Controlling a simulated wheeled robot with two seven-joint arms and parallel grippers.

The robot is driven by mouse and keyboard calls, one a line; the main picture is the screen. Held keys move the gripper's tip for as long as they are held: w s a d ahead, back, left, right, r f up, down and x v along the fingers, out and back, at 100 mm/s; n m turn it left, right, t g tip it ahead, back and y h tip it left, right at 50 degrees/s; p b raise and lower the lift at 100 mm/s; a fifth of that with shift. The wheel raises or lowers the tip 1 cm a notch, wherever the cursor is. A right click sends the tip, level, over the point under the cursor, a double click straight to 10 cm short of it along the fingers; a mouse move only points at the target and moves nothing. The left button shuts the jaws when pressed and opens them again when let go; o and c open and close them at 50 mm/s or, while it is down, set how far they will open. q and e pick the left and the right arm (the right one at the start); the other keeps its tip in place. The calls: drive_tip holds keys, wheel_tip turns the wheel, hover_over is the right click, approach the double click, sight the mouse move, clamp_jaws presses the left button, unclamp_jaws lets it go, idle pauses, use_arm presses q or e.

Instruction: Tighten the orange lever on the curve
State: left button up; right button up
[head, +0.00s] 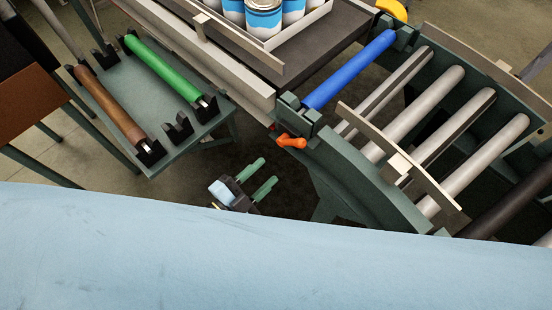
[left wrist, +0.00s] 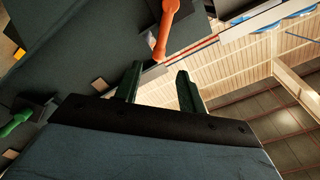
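The orange lever (head: 292,142) sticks out from the side of the roller curve (head: 340,160), just below the block at the near end of the blue roller (head: 350,70). It also shows in the left wrist view (left wrist: 167,22), at the top, beyond the fingers. My left gripper (head: 268,172) has green fingers. It is open and empty, below and slightly left of the lever in the head view, and apart from it. In the left wrist view its two fingers (left wrist: 159,84) stand apart with a gap between them. My right gripper is not in view.
A green table (head: 110,110) at left carries a green roller (head: 165,66) and a brown roller (head: 110,105) in black holders. A tray of blue-and-white cans (head: 264,18) stands on the conveyor. A pale blue surface fills the bottom. Floor shows around my left gripper.

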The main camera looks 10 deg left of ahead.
use_arm(q)
drive_tip(key=shift+s+a, duration=0.35)
drive_tip(key=shift+s, duration=0.15)
